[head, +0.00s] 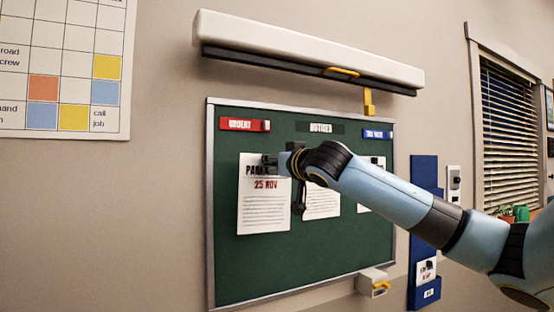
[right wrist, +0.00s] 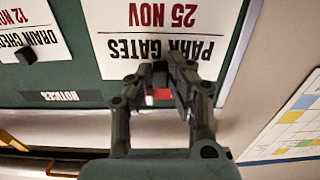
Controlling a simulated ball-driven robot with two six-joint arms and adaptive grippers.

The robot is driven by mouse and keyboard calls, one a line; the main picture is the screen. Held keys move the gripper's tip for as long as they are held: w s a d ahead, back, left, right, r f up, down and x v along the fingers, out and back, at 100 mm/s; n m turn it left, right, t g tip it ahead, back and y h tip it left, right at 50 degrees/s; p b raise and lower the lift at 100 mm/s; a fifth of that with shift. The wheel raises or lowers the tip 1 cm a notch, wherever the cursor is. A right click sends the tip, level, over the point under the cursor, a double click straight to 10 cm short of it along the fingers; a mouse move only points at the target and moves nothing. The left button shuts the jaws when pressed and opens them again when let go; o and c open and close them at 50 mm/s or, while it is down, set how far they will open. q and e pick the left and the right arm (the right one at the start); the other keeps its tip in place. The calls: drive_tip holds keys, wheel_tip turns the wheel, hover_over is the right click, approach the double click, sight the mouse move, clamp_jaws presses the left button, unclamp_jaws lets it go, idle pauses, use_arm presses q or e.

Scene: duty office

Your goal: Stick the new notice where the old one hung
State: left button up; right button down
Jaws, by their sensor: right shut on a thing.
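The white PARK GATES 25 NOV notice (head: 264,210) is upright against the green board (head: 240,275), below the red URGENT label (head: 240,124). In the right wrist view it appears upside down (right wrist: 150,28). My right gripper (head: 270,161) is at the notice's top edge. In the right wrist view its fingers (right wrist: 162,72) are closed around a small dark piece at that edge. I cannot tell whether the paper touches the board. A DRAIN notice dated 12 NOV (right wrist: 25,28) hangs beside it with a dark square on it. My left gripper is not in view.
A middle notice (head: 322,205) and a right notice (head: 378,163) are partly hidden by my right arm. A white lamp-like housing (head: 300,45) juts out above the board. A small box (head: 371,279) sits at the lower right edge. A blue strip (head: 423,235) is beside it.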

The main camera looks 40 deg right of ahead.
sight(263, 164)
drive_tip(key=shift+p+x, duration=1.3)
drive_tip(key=shift+x, duration=1.7)
drive_tip(key=shift+a, duration=0.15)
drive_tip(key=shift+s, duration=0.1)
drive_tip(key=shift+w+d, duration=0.2)
drive_tip(key=shift+w, duration=0.15)
drive_tip(key=c, duration=1.2)
unclamp_jaws()
drive_tip(key=shift+s, duration=0.1)
drive_tip(key=shift+o, duration=0.2)
drive_tip(key=v, duration=1)
drive_tip(key=shift+s+d, duration=0.1)
drive_tip(key=shift+s, duration=0.2)
drive_tip(key=shift+s+a, duration=0.35)
drive_tip(key=shift+s, duration=0.3)
